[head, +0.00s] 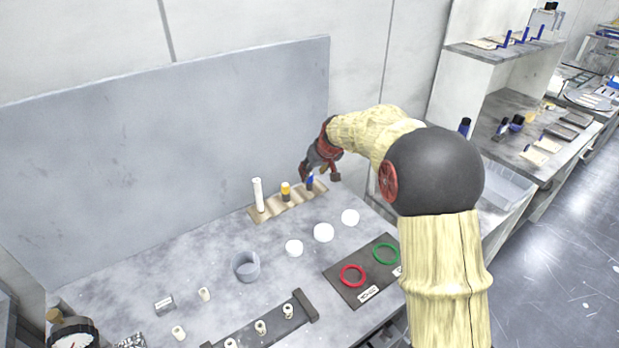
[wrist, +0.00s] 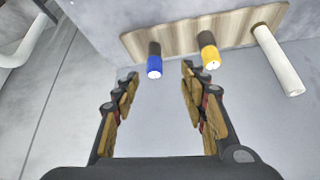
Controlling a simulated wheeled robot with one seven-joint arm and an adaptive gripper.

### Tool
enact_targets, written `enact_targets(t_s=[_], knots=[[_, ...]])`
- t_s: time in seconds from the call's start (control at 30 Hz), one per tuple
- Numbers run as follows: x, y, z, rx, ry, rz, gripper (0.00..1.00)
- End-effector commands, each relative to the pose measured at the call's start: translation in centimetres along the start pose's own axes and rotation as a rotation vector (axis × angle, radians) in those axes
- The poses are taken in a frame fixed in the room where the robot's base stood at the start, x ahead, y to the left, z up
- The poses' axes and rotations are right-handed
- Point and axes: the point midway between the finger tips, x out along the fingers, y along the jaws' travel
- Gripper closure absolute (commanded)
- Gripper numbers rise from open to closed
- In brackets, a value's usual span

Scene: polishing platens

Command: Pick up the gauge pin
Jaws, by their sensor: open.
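A wooden rack (head: 266,213) at the back of the bench holds three upright rod-like items. They are a blue-capped pin (head: 310,182), a yellow-capped pin (head: 286,191) and a plain white rod (head: 258,195). No label shows which one is the gauge pin. My gripper (head: 319,174) is at the blue-capped pin, the rightmost of the three. In the wrist view, my gripper (wrist: 160,72) is open, and the blue cap (wrist: 154,68) appears in the gap between the fingertips. The jaws do not touch it. The yellow cap (wrist: 210,57) lies just right of the right finger.
The grey back panel (head: 180,130) stands close behind the rack (wrist: 180,38). A dark mat (head: 345,287) carries a red ring (head: 352,275) and a green ring (head: 386,254).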

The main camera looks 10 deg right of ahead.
Motion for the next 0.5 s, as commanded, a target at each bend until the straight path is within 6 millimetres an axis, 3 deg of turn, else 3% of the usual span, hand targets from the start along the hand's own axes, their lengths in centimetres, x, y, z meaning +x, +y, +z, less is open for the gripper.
enact_targets(t_s=[0.5], knots=[[5.6, 0.7, -0.5, -0.004, 0.002, 0.000, 0.57]])
